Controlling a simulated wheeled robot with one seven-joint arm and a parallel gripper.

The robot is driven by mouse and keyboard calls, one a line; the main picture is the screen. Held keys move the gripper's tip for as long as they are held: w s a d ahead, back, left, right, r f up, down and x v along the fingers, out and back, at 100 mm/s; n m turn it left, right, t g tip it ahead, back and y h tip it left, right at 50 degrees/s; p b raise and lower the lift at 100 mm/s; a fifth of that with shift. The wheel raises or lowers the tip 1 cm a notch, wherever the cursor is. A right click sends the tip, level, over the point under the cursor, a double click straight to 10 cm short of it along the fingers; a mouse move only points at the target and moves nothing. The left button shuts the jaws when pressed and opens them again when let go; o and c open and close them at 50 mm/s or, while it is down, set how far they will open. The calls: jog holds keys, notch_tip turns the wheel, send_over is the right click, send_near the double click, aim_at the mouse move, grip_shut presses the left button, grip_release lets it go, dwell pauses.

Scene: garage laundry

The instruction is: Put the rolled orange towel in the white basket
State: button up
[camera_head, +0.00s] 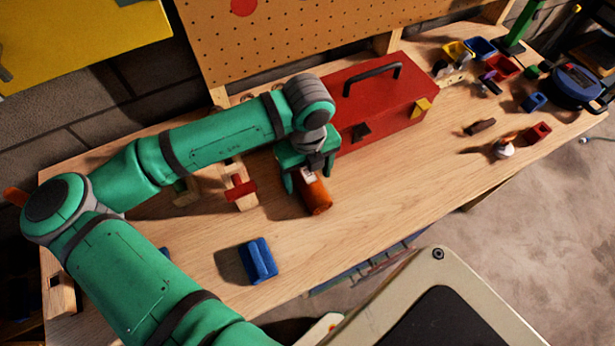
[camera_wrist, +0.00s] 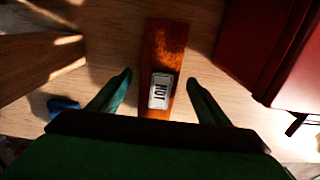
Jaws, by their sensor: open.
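An orange-brown cylinder-like item (camera_head: 318,199) lies on the wooden workbench, beside the red toolbox. In the wrist view the fingers of my gripper (camera_wrist: 159,77) are open, one on each side of the item, with gaps on both sides. Its near end is hidden behind the gripper body. No white basket is in view.
The red toolbox (camera_head: 385,105) stands close on the right of my gripper. A wooden piece with a red part (camera_head: 240,190) is to the left. A blue block (camera_head: 261,260) lies near the front edge. Several small coloured bins sit at the far right.

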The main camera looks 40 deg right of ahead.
jog(key=c, duration=1.3)
jog(key=shift+c, duration=0.2)
jog(key=shift+r, duration=0.15)
